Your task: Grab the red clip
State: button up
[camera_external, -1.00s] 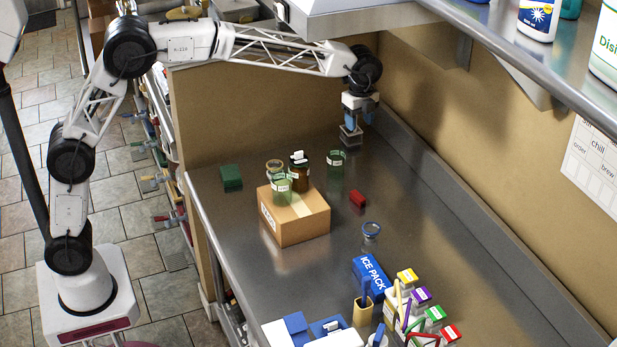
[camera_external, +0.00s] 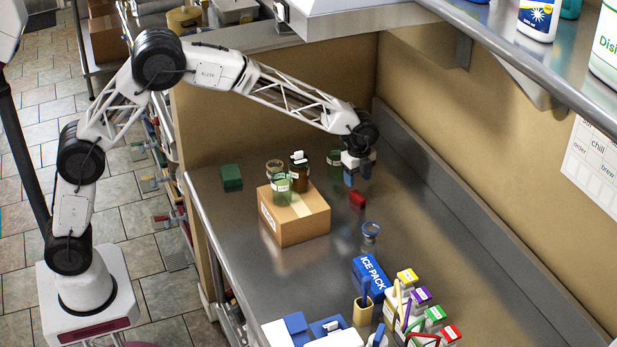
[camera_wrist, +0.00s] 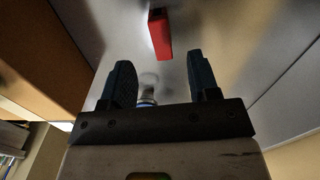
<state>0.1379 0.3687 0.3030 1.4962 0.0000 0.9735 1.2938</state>
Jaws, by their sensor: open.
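The red clip (camera_external: 357,198) is a small red block lying on the steel counter, to the right of the cardboard box. In the wrist view the red clip (camera_wrist: 160,34) shows beyond the fingertips, roughly centred between them. My gripper (camera_external: 357,179) is just above and behind the clip in the external view. The clip appears apart from both fingers.
A cardboard box (camera_external: 294,221) carries jars at left. A glass jar (camera_external: 370,232) stands in front of the clip. A green jar (camera_external: 335,160) is behind, close to my gripper. An ice pack (camera_external: 369,277) lies nearer the front. The counter right of the clip is clear.

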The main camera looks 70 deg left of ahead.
aim_at(356, 194)
jog(key=shift+f, duration=1.25)
jog(key=shift+f, duration=0.1)
jog(key=shift+f, duration=2.5)
jog(key=c, duration=1)
